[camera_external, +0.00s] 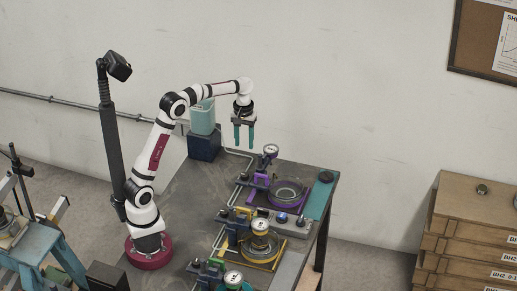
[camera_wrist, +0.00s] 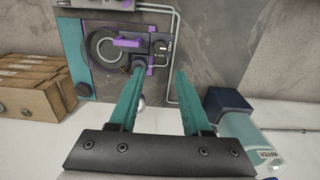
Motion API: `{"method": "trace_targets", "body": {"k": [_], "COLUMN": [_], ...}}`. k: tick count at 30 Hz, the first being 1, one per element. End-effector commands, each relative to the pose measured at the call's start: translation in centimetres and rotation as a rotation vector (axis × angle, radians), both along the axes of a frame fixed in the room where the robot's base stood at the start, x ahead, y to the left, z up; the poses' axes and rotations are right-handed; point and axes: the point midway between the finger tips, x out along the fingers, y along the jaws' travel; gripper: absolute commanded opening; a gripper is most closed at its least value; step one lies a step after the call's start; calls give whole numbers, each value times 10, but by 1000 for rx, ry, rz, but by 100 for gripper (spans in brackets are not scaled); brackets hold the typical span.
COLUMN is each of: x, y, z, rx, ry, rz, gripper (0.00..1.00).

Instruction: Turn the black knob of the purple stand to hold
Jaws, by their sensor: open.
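The purple stand (camera_external: 287,207) is at the back of the bench in the external view, with a clear round dish and a gauge. In the wrist view its purple bracket (camera_wrist: 128,43) shows at the upper left, beside a dark plate with small white lettering. My gripper (camera_external: 244,146) is open and empty, pointing down above the back of the bench, apart from the stand. Its two teal fingers (camera_wrist: 160,74) are spread in the wrist view.
A teal water container (camera_external: 203,118) is on a dark blue block (camera_external: 204,148) at the back. Wooden boxes (camera_external: 470,235) are at the right. The bench's left part is bare.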

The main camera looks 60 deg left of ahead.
Motion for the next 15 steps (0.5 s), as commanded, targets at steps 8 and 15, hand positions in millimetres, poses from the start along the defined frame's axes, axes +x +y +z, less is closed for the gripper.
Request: {"method": "trace_targets", "body": {"k": [8, 15], "x": [-2, -1], "y": [-1, -1], "z": [-79, -125], "rx": [-1, 1], "ry": [4, 2], "rz": [-2, -5], "gripper": [48, 48]}}
